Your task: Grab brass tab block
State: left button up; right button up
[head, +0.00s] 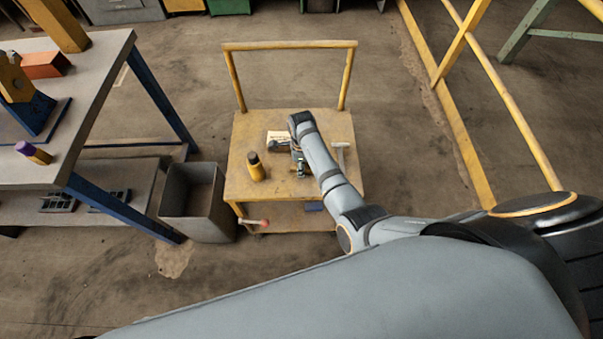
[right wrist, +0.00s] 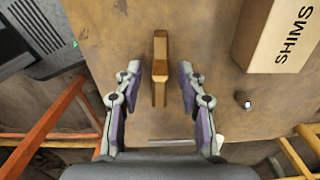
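The brass tab block (right wrist: 160,70) is a small brown-gold piece with a narrow raised tab, lying on the cart top in the right wrist view. My right gripper (right wrist: 159,84) is open, with one purple-padded finger on each side of the block and a visible gap on both sides. In the head view my right gripper (head: 301,167) is over the yellow cart (head: 233,183); the block is too small and covered there to make out clearly. My left gripper is in neither view.
A small metal piece (right wrist: 243,100) is near the box. A yellow-black cylinder (head: 255,167) stands on the cart. A grey bin (head: 193,202) stands beside it.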

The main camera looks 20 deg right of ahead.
jog(key=shift+r, duration=0.15)
grip_shut()
dwell(0.4)
